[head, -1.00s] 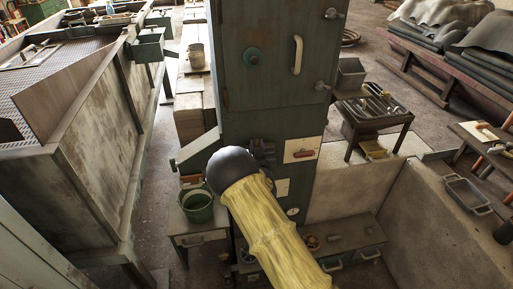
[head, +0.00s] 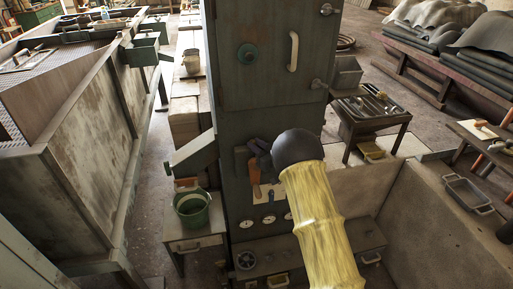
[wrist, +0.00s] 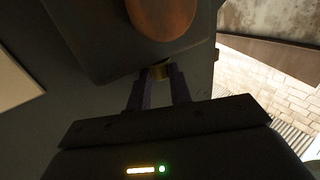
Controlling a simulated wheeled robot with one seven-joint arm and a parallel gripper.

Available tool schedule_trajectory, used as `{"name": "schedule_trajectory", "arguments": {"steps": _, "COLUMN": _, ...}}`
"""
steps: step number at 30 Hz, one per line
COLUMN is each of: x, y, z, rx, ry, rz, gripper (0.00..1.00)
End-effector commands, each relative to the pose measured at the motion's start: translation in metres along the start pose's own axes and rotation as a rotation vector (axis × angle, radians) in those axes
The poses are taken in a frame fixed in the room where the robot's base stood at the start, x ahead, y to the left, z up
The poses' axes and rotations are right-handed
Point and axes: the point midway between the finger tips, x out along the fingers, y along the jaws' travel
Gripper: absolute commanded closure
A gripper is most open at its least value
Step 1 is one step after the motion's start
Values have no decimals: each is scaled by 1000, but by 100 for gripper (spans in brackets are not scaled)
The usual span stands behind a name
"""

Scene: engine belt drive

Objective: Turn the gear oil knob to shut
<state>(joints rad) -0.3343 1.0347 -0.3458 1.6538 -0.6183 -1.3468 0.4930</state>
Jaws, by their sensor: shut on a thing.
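In the wrist view my gripper (wrist: 158,88) has its two dark fingers closed on a small brass-coloured knob (wrist: 160,71), at the lower edge of a dark box (wrist: 105,35). No label is readable, so I cannot confirm that this is the gear oil knob or tell its angle. An orange-brown rounded handle (wrist: 162,14) sticks out just above the fingers. In the head view my gripper (head: 259,150) is at the front of the dark green cabinet (head: 225,120), partly hidden by my forearm. An orange handle (head: 254,175) hangs just below it.
White dials (head: 268,220) and a drawer ledge (head: 310,255) are below. A green bucket (head: 191,208) stands at left, a tool table (head: 372,118) at right. A concrete wall (head: 430,215) bounds the right.

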Motion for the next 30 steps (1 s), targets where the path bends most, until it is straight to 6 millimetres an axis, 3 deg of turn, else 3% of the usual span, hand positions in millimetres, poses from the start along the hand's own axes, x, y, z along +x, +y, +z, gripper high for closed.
{"name": "schedule_trajectory", "arguments": {"steps": 15, "x": 2, "y": 1, "z": -5, "rx": -4, "ry": 12, "rz": -27, "gripper": 100}}
{"name": "schedule_trajectory", "arguments": {"steps": 16, "x": 2, "y": 1, "z": -5, "rx": -4, "ry": 12, "rz": -27, "gripper": 77}}
{"name": "schedule_trajectory", "arguments": {"steps": 19, "x": 2, "y": 1, "z": -5, "rx": -3, "ry": 11, "rz": -27, "gripper": 58}}
{"name": "schedule_trajectory", "arguments": {"steps": 30, "x": 0, "y": 4, "z": -3, "rx": -3, "ry": 6, "rz": -20, "gripper": 58}}
